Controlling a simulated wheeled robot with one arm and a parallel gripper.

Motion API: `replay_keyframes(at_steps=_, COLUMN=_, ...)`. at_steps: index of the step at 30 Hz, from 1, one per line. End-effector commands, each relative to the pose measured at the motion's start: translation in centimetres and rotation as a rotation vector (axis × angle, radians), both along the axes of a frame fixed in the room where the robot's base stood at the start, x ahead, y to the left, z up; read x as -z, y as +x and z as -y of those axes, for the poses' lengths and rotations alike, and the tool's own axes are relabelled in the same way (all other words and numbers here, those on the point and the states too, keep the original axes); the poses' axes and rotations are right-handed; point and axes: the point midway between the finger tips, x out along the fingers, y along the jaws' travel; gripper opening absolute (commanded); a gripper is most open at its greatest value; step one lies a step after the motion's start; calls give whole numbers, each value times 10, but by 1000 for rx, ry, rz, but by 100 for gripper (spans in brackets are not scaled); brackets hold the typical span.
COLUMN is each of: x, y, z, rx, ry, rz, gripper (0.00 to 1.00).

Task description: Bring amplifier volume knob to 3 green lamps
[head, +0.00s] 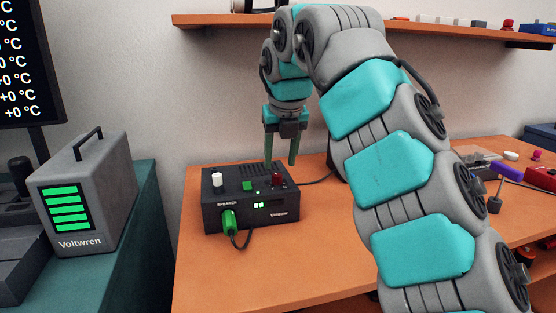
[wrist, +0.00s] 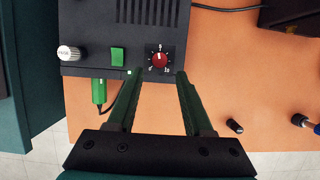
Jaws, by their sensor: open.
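The dark amplifier (head: 250,216) stands on the orange table. Its small front display (head: 259,205) shows what look like two green lamps lit. On top are a white knob (head: 217,182), a green button (head: 247,186) and a red knob (head: 278,180). The wrist view shows the red knob (wrist: 159,59) with a numbered dial around it and the white knob (wrist: 69,53) at the left, its label unreadable. My gripper (head: 280,162) is open and empty, pointing down above the red knob. In the wrist view its fingertips (wrist: 158,74) lie either side just below the red knob.
A green plug (head: 229,221) with a cable sits in the amplifier's front. A grey Voltwren box (head: 105,205) stands on the teal bench at the left. Small tools lie at the table's right. A shelf (head: 225,20) runs above. Table front is clear.

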Motion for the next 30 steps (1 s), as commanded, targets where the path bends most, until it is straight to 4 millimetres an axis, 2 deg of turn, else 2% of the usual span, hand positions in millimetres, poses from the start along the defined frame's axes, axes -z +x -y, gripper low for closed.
replay_keyframes(at_steps=16, x=48, y=16, z=-5, rx=-2, ry=6, rz=1, gripper=51)
replay_keyframes(at_steps=27, x=43, y=16, z=-5, rx=-1, ry=6, rz=3, gripper=11)
replay_keyframes(at_steps=30, x=43, y=16, z=-5, rx=0, ry=7, rz=3, gripper=4)
